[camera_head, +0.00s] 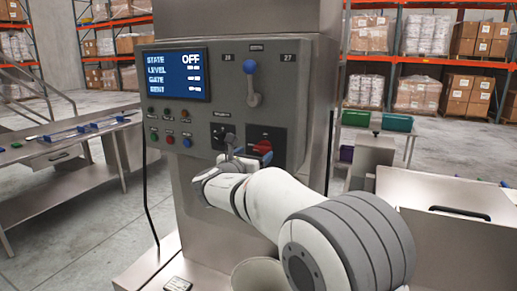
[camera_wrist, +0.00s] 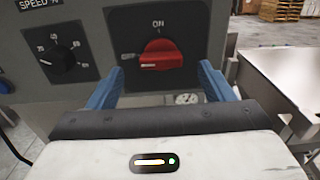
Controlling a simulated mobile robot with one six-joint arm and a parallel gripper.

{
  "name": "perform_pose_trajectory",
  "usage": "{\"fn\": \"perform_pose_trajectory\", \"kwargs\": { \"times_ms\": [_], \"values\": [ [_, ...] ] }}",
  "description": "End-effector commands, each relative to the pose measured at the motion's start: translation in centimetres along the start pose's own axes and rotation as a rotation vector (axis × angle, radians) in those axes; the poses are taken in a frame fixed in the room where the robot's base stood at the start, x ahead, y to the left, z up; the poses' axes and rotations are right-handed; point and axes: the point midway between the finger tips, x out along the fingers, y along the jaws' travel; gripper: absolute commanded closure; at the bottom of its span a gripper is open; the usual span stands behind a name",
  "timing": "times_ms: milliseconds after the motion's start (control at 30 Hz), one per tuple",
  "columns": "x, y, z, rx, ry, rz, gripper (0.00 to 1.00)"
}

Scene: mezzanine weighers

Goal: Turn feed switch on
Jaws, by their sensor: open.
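The feed switch is a red rotary knob (camera_wrist: 161,55) on a black plate, with ON marked above it and another label, too small to read, at its left. Its white pointer mark is toward the left, not up at ON. The knob also shows in the head view (camera_head: 262,147), low on the control panel's right side. My gripper (camera_wrist: 160,85) is open, with blue fingers on either side of the knob's lower part, apart from it in the picture. I cannot tell the remaining depth gap. The panel's screen (camera_head: 180,75) reads STATE OFF.
A black speed dial (camera_wrist: 60,55) sits left of the switch. A blue-knobbed lever (camera_head: 251,82) is higher on the panel. Small coloured buttons (camera_head: 168,124) sit below the screen. A steel table (camera_head: 60,165) stands left and a steel bin (camera_head: 450,215) right.

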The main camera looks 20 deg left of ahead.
Motion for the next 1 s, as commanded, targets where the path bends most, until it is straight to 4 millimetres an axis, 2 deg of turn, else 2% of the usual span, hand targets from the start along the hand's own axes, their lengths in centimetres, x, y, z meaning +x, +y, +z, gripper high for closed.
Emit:
{"fn": "perform_pose_trajectory", "kwargs": {
  "times_ms": [100, 233, 400, 600, 1000],
  "values": [
    [2.0, -0.1, 0.1, 0.000, 0.001, -0.003, 0.25],
    [3.4, 0.0, 0.1, 0.001, 0.001, -0.001, 0.25],
    [4.2, 0.0, 0.0, 0.002, 0.001, 0.000, 0.25],
    [4.2, 0.0, 0.0, 0.002, 0.001, 0.000, 0.25],
    [4.1, 0.1, 0.0, 0.003, 0.001, 0.002, 0.57]
  ]
}}
